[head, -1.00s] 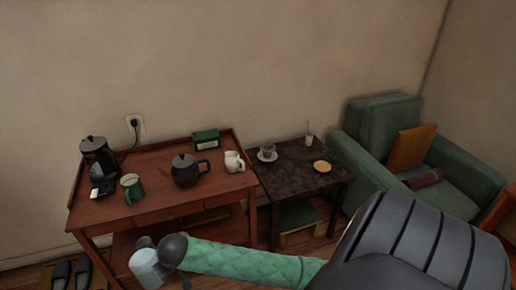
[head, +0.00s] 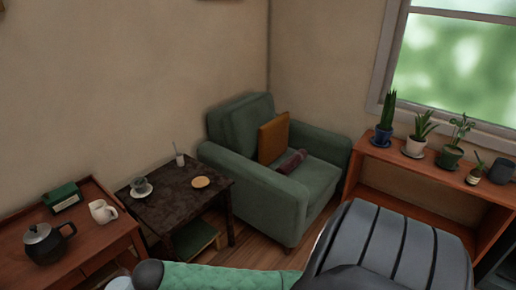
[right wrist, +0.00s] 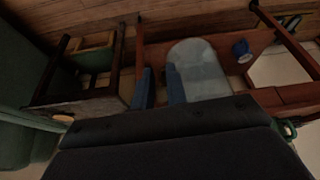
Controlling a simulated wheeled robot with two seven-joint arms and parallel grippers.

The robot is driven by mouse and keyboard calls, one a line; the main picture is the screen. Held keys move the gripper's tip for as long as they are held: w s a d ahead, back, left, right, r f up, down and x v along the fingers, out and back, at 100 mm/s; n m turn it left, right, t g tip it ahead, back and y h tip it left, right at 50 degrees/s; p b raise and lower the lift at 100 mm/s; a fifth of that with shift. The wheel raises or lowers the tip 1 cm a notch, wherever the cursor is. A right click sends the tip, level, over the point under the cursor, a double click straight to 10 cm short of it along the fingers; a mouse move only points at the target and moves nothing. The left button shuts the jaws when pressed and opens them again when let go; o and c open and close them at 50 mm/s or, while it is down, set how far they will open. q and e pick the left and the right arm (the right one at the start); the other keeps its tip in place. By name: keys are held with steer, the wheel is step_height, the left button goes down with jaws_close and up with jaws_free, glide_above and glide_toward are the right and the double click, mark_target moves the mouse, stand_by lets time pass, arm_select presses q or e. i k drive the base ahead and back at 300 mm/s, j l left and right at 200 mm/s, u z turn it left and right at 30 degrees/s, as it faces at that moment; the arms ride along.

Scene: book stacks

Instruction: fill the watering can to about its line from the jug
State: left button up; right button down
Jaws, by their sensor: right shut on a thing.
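My right gripper (right wrist: 160,78) has its two blue fingers close together in the right wrist view. It is shut on a pale, translucent jug (right wrist: 198,68), which extends beyond the fingers. In the head view only a pale sliver of the jug (head: 119,284) shows at the bottom edge, beside the dark end of my green-sleeved right arm. No watering can is clearly recognisable; a dark grey vessel (head: 501,171) at the right end of the plant shelf is too small to identify. Its fill line and the jug's water level cannot be made out. My left gripper is out of view.
The plant shelf (head: 408,162) holds several potted plants below the window. A green armchair (head: 230,124) stands in the corner. A dark side table (head: 180,208) carries a cup, a glass and a round coaster. The wooden cart (head: 90,248) holds a kettle (head: 44,242) and white pitcher (head: 102,211).

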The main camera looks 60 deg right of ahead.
mark_target(501, 173)
steer(key=l+z, duration=0.1)
steer(key=z, duration=0.9)
steer(key=l+z, duration=0.15)
steer(key=z, duration=0.35)
steer(key=i+z, duration=0.15)
steer(key=z, duration=0.35)
steer(key=i+l+z, duration=0.15)
steer(key=z, duration=0.35)
steer(key=i+z, duration=0.35)
steer(key=z, duration=0.15)
steer(key=i+j+z, duration=0.1)
steer(key=i+z, duration=0.3)
steer(key=i+j+z, duration=0.35)
steer(key=i+j, duration=0.35)
steer(key=i, duration=0.15)
steer(key=i+j+z, duration=0.1)
steer(key=i+j, duration=0.2)
steer(key=i, duration=0.25)
